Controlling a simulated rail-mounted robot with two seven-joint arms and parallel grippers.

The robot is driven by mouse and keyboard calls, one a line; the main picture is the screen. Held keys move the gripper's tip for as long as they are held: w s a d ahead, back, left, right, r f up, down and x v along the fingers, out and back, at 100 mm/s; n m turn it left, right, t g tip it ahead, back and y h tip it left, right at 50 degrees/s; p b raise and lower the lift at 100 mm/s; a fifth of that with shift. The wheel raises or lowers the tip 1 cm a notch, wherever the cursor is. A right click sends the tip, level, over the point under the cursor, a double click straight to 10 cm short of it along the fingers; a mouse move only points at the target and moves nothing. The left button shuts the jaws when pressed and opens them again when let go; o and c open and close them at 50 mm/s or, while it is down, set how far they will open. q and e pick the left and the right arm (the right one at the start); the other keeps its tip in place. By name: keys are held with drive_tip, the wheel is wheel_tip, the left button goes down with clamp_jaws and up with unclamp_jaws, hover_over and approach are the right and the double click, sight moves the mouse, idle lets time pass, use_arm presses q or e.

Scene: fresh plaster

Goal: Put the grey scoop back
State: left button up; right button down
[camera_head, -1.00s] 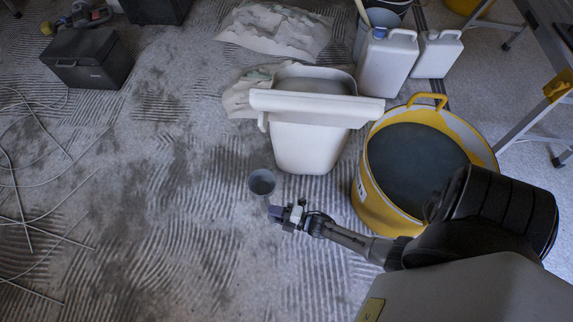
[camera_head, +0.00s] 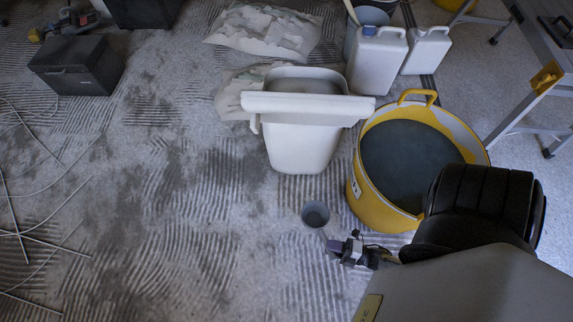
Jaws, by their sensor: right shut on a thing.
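The grey scoop (camera_head: 316,214) is a small round cup with a short handle, seen from above, left of the yellow tub's lower edge. My right gripper (camera_head: 334,245) is shut on the scoop's handle, and the cup points away from it, up in the picture. The scoop appears held above the ridged floor; its exact height cannot be told. My left gripper is not in view.
A yellow tub (camera_head: 354,190) with dark contents stands right of the scoop. A white bin (camera_head: 300,150) stands behind it. White jerrycans (camera_head: 377,62), sacks (camera_head: 265,32) and a black box (camera_head: 77,65) stand farther back. Cables lie at left; the floor between is clear.

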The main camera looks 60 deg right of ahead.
drive_tip(key=shift+w+r, duration=0.45)
drive_tip(key=shift+r, duration=0.4)
drive_tip(key=shift+w+a+r+y, duration=0.1)
drive_tip(key=shift+r+y, duration=0.2)
drive_tip(key=shift+r, duration=0.2)
drive_tip(key=shift+w+a, duration=0.1)
drive_tip(key=shift+w, duration=0.05)
drive_tip(key=w+a+f+b, duration=0.1)
drive_tip(key=w+f+b, duration=0.2)
drive_tip(key=w+a+f+b, duration=0.1)
drive_tip(key=w+f+b, duration=0.2)
drive_tip(key=w+f, duration=0.1)
drive_tip(key=w+a+f+b, duration=0.1)
drive_tip(key=w+f+b, duration=0.2)
drive_tip(key=b, duration=0.1)
drive_tip(key=shift+w+a+f, duration=0.3)
drive_tip(key=shift+a+f, duration=0.05)
drive_tip(key=shift+r, duration=0.1)
